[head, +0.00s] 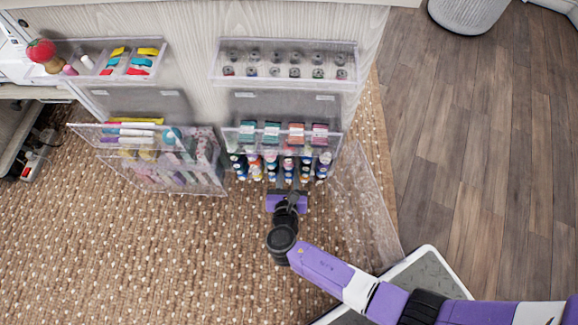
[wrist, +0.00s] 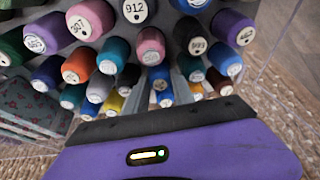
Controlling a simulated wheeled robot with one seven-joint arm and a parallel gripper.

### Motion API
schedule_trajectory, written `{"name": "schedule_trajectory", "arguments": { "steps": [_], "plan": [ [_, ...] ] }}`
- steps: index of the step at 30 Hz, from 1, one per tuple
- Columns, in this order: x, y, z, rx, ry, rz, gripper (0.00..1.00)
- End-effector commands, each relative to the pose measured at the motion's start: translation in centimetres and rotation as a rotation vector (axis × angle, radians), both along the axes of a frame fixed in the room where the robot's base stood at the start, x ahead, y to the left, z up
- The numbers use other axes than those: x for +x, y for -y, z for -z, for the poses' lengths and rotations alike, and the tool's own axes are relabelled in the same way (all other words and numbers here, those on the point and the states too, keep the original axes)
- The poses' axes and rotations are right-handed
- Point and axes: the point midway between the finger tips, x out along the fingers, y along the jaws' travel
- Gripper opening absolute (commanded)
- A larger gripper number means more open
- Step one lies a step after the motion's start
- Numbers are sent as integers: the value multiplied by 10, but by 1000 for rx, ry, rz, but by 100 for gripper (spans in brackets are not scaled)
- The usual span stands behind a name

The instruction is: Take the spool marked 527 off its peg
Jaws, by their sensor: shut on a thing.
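Several thread spools sit in rows on pegs in the lower right cabinet rack. They show below the tray in the head view and fill the top of the wrist view. My gripper (head: 284,172) reaches up into these rows from below. In the wrist view my gripper (wrist: 161,86) has its two grey fingers closed around a spool between them. A blue spool (wrist: 160,76) and a pink one lie between the fingers; I cannot tell which is gripped. Their labels are too small to read, so I cannot pick out 527. Readable labels nearby are 912 and 307.
A clear panel (head: 362,205) stands open just right of my gripper. A clear bin (head: 150,165) of rolled goods hangs at left. A clear tray (head: 284,62) of bobbins is above. The carpet (head: 150,260) in front is free.

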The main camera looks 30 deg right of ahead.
Motion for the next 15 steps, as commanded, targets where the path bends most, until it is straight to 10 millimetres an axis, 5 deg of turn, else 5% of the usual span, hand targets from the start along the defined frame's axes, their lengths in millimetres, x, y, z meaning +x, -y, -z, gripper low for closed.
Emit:
{"name": "schedule_trajectory", "arguments": {
  "steps": [15],
  "plan": [
    [-10,-7,-8,-1,-3,-3,0]
  ]
}}
